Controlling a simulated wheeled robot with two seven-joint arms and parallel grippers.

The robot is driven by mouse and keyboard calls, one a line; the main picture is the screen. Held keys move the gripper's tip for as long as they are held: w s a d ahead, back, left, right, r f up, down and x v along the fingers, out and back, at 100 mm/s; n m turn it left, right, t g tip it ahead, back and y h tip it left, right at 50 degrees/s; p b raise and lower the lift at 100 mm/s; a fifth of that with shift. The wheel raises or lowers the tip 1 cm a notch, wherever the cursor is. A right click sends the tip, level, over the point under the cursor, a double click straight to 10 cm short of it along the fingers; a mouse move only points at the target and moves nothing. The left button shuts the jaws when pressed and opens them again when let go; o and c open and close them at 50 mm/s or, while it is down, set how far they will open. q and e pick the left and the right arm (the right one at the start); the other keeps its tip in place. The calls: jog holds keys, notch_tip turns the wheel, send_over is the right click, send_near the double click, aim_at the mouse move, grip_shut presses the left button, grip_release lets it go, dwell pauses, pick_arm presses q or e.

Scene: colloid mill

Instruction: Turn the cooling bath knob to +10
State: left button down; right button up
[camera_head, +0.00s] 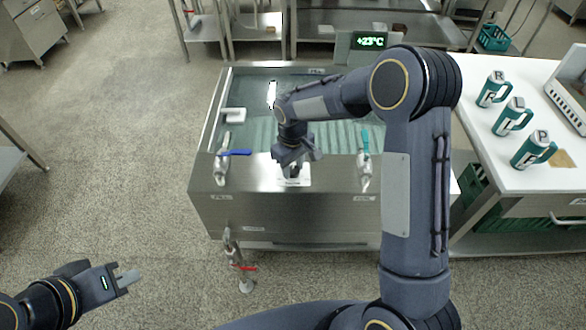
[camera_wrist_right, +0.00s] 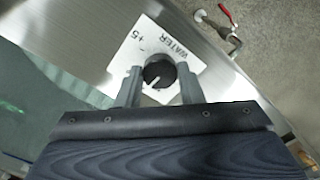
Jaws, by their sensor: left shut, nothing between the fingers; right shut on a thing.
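The cooling bath (camera_head: 335,200) is a steel tank with a glassy top, in the middle of the head view. Its black knob (camera_wrist_right: 158,72) sits on a white label plate (camera_wrist_right: 136,50) that reads "WATER" and "+5" in the right wrist view. The knob has a white pointer line; other marks are hidden. My right gripper (camera_wrist_right: 158,82) has its fingers on both sides of the knob, shut on it. In the head view the right gripper (camera_head: 296,168) covers most of the knob. My left gripper (camera_head: 126,279) is shut and empty, low at the left, away from the bath.
A display (camera_head: 370,41) behind the bath reads +23°C. A blue-handled valve (camera_head: 234,153) and a teal-handled valve (camera_head: 365,142) flank the knob. A red-handled drain valve (camera_head: 236,262) is below the bath. Labelled mugs (camera_head: 512,116) stand on the right table. Floor at left is clear.

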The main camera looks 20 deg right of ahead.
aim_at(293, 169)
jog(key=m+b, duration=0.1)
jog(key=m, duration=0.4)
jog(key=shift+m, duration=0.3)
dwell(0.4)
jog(key=o, duration=1)
notch_tip(293, 169, up, 7)
jog(key=shift+r, duration=0.4)
